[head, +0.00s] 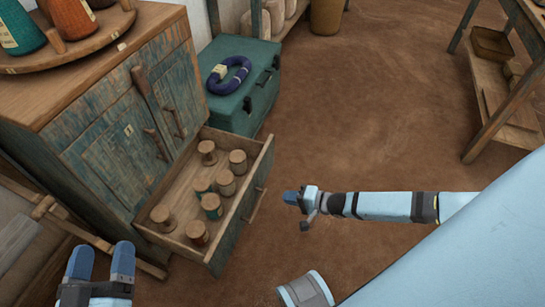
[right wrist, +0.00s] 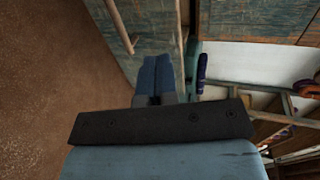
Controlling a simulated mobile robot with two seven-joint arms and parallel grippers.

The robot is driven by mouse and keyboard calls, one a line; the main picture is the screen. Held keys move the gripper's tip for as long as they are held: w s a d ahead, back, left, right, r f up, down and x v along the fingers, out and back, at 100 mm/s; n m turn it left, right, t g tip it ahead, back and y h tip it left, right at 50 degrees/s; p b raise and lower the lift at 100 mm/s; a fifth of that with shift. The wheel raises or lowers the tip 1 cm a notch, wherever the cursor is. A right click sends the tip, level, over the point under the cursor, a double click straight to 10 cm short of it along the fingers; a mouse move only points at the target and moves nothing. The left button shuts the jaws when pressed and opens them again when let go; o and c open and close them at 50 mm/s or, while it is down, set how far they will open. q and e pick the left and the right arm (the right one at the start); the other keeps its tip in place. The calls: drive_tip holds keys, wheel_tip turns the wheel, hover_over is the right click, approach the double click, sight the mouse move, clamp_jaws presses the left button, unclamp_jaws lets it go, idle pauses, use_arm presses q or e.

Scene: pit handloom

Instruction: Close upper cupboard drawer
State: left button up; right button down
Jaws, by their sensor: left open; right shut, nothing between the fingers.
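The cupboard (head: 120,130) is weathered blue-green wood with a plain wooden top. Its drawer (head: 262,165) is pulled well out and holds several wooden spools, some with teal or rust thread. A wooden bar handle (head: 256,206) is on the drawer front. My right gripper (head: 290,197) is shut and empty, in front of the drawer front and a little right of the handle, apparently apart from it. In the right wrist view its closed fingers (right wrist: 157,75) point toward a worn panel with a bar handle (right wrist: 120,28). My left gripper (head: 100,262) is open and empty, left of the drawer.
A teal chest (head: 240,110) with a dark blue coil (head: 229,75) on it stands beside the cupboard, behind the drawer. A round wooden tray (head: 80,50) with thread cones sits on the cupboard top. A wooden table (head: 500,80) is at far right. The brown floor between is clear.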

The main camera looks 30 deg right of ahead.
sight(248, 188)
drive_tip(key=b+x, duration=0.4)
drive_tip(key=x, duration=0.7)
drive_tip(key=shift+w+a+r, duration=0.1)
drive_tip(key=shift+w+a, duration=0.05)
drive_tip(key=shift+w, duration=0.05)
drive_tip(key=shift+w+a+r, duration=0.1)
drive_tip(key=shift+w+a, duration=0.3)
drive_tip(key=shift+w, duration=0.1)
use_arm(q)
drive_tip(key=f, duration=0.1)
drive_tip(key=d+f+g, duration=0.1)
drive_tip(key=f, duration=0.1)
drive_tip(key=shift+m+h, duration=0.3)
drive_tip(key=shift+h, duration=0.1)
use_arm(e)
drive_tip(key=shift+w+a, duration=0.1)
